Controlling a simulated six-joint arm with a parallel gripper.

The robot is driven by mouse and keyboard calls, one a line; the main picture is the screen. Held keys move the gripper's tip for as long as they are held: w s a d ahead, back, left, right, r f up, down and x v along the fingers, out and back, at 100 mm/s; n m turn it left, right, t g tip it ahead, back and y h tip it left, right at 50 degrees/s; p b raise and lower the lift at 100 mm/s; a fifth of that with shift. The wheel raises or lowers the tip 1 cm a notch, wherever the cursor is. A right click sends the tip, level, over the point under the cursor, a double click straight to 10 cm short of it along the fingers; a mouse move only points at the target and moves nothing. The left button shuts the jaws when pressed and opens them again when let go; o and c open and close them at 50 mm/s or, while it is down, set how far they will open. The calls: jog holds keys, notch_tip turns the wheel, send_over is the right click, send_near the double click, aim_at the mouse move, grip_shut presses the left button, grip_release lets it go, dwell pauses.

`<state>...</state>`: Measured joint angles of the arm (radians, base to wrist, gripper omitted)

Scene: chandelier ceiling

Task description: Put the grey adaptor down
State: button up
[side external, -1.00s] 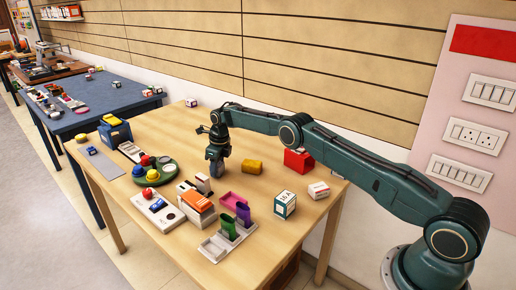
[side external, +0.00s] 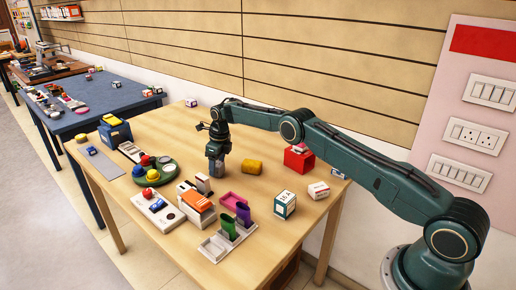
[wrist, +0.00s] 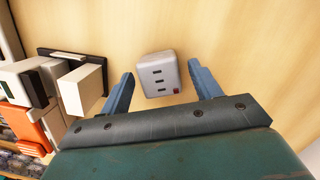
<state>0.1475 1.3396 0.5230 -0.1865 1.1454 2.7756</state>
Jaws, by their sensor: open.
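The grey adaptor (wrist: 158,75) is a small rounded grey block with dark slots and a red spot on its top face. In the wrist view it stands on the bare wooden table between my two blue-grey fingers. My gripper (wrist: 160,70) is open, with a gap showing between each finger and the adaptor. In the side view my gripper (side external: 216,170) points down over the middle of the table. There the adaptor is hard to tell apart from the fingers.
A white and orange box (side external: 197,206) and a pale block (wrist: 82,90) stand close on the left in the wrist view. A green round tray (side external: 172,178) is to the left. Wood beyond the adaptor is clear.

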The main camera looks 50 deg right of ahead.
notch_tip(320, 180, up, 11)
jog(key=s, duration=0.1)
jog(key=shift+s+d+f, duration=0.2)
jog(key=shift+s+d, duration=0.05)
jog(key=shift+d, duration=0.05)
jog(key=shift+r, duration=0.1)
dwell(0.5)
notch_tip(320, 180, up, 15)
jog(key=n+t, duration=0.1)
jog(key=n, duration=0.7)
send_over(221, 164)
jog(key=s+a, duration=0.3)
jog(key=s, duration=0.5)
jog(key=s+a+r+n+t, duration=0.1)
jog(key=s+a+r+n, duration=0.2)
jog(key=s+r+n, duration=0.75)
jog(key=s+a+n+t, duration=0.15)
jog(key=s+n, duration=0.35)
jog(key=s, duration=1.3)
jog(key=s+f+n, duration=0.7)
jog(key=s+n, duration=0.1)
jog(key=s, duration=0.5)
jog(key=shift+s+a+f+h, duration=0.2)
jog(key=shift+s+a+h, duration=0.15)
jog(key=shift+a+h, duration=0.05)
